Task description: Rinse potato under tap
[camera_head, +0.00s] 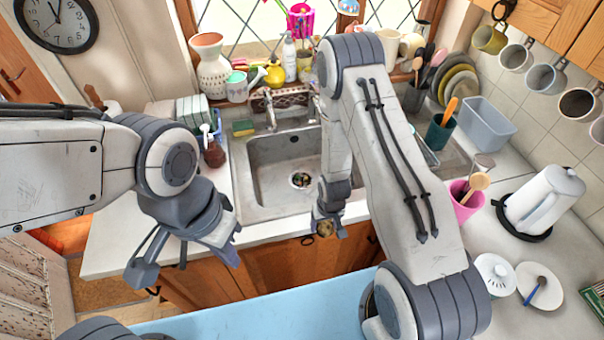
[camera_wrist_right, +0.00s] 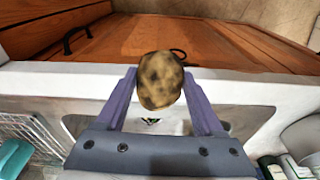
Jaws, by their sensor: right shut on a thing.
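My right gripper (camera_head: 328,226) is shut on the potato (camera_wrist_right: 160,80), a brown, dark-blotched lump between its two purple fingers in the right wrist view. In the head view the potato (camera_head: 324,229) shows small at the fingertips, in front of the sink's front edge and outside the basin. The grey sink basin (camera_head: 267,179) is behind it, with a drain in its floor. The metal tap (camera_head: 269,110) stands at the back left of the basin; I cannot tell whether water runs. My left gripper (camera_head: 234,243) is empty, its purple fingers apart, in front of the counter left of the sink.
A sponge (camera_head: 243,128) and a brown bottle (camera_head: 214,153) stand left of the basin.

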